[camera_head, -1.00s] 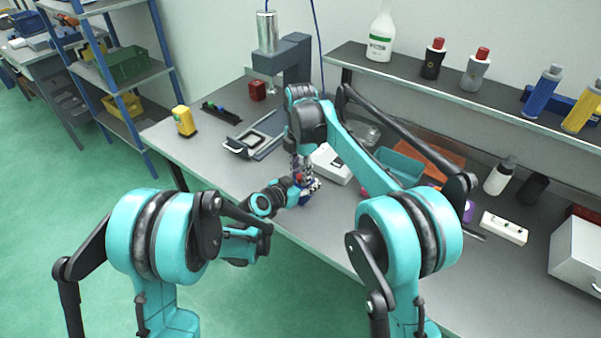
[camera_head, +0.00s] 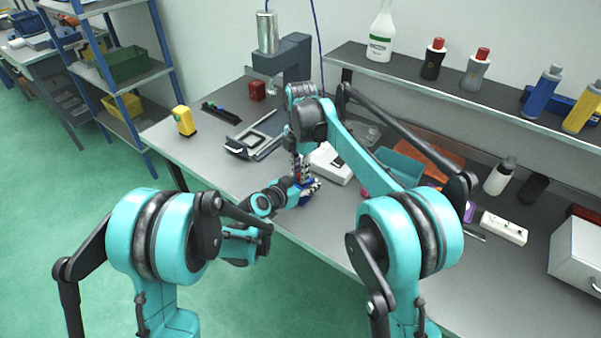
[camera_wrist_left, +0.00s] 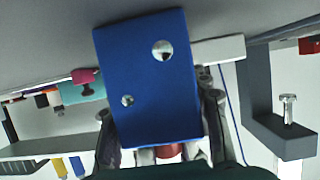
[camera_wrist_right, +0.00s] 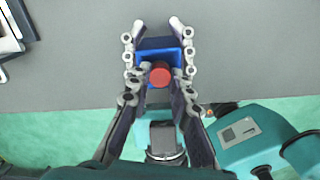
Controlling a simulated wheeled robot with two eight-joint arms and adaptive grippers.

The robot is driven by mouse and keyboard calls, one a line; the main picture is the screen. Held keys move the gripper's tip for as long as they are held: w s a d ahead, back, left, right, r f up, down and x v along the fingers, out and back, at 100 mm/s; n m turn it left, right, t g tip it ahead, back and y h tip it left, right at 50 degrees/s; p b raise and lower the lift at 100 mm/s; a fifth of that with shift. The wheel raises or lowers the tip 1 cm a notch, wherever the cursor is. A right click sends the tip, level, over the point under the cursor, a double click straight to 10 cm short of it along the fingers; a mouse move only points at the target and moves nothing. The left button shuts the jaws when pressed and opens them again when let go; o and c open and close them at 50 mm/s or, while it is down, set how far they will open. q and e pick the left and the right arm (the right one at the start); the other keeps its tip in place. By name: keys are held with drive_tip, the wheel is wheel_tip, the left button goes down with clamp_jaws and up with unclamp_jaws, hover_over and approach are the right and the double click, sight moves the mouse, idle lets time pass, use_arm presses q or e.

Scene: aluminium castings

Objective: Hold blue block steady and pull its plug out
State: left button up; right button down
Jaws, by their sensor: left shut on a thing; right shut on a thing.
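The blue block (camera_head: 310,185) is held just above the table's near edge in the head view. It fills the middle of the left wrist view (camera_wrist_left: 150,75), where its face shows two silver round fittings. My left gripper (camera_wrist_left: 160,108) is shut on it, with fingers at both sides. The red plug (camera_wrist_right: 160,75) shows end-on between the fingers of my right gripper (camera_wrist_right: 158,72), over the blue block (camera_wrist_right: 146,43). My right gripper is shut on the plug and reaches down from above in the head view. I cannot tell how far the plug sits in the block.
A white box (camera_head: 330,164) lies just behind the grippers. A teal bin (camera_head: 400,165) and an orange tray (camera_head: 437,157) stand to the right. A dark frame-like fixture (camera_head: 250,140) lies at the left. The table's near edge is close below the block.

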drive_tip(key=shift+r, duration=1.35)
idle(1.1)
drive_tip(key=shift+r, duration=2.45)
use_arm(q)
drive_tip(key=o, duration=1.3)
drive_tip(key=shift+o, duration=0.2)
drive_tip(key=v, duration=1.2)
drive_tip(key=shift+f, duration=0.1)
drive_tip(key=shift+s+a, duration=0.1)
